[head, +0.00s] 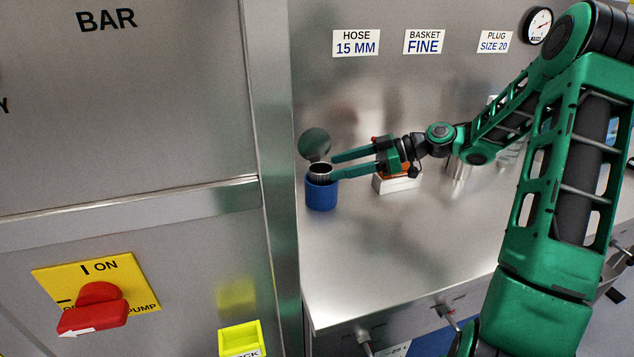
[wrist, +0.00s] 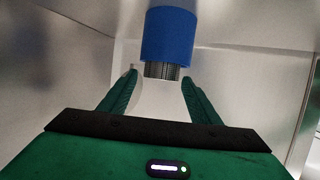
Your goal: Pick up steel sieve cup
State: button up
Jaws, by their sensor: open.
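The steel sieve cup (head: 320,169) stands upright in a blue holder (head: 321,196) on the steel counter, with its rim and upper wall above the holder. In the wrist view, the ribbed or meshed wall of the cup (wrist: 163,71) shows below the blue holder (wrist: 168,34); that view looks upside down. My gripper (head: 334,167) is open and reaches in from the right at the height of the cup's upper part. In the wrist view, the cup is between or just beyond the tips of my gripper (wrist: 159,80), with space to each side. Its lower part is hidden in the holder.
A round grey disc (head: 315,143) shows just behind the cup. A white box with orange contents (head: 397,184) and a steel vessel (head: 458,172) stand to the right. A steel cabinet (head: 130,120) rises on the left. The front counter (head: 400,255) is clear.

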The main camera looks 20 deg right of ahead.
aim_at(328, 168)
jog(key=x, duration=0.4)
jog(key=shift+a+r, duration=0.1)
jog(key=c, duration=0.9)
jog(key=shift+r, duration=0.1)
